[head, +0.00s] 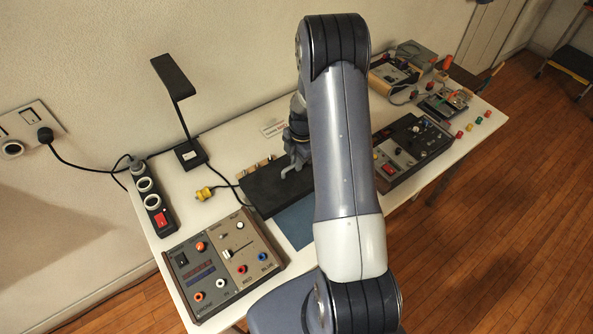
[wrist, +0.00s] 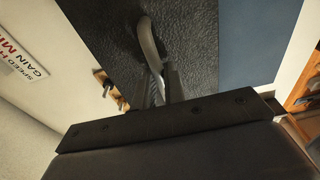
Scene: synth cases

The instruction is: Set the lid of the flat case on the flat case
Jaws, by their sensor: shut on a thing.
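The lid is a dark, textured flat panel (head: 266,193) at the middle of the table in the head view. It fills the upper middle of the wrist view (wrist: 198,42), with a curved grey handle (wrist: 150,45) standing on it. My gripper (head: 291,167) is above the panel, and in the wrist view my gripper (wrist: 160,88) is shut on the handle. My arm hides the panel's right part. I cannot make out the flat case apart from the lid, or tell whether the two touch.
A blue mat (head: 296,222) lies in front of the panel. A control box (head: 222,262) stands front left, another (head: 408,150) to the right. A black lamp (head: 176,85), a power strip (head: 151,201) and a yellow plug (head: 204,193) are left. Wooden pieces (wrist: 108,88) sit by the panel's edge.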

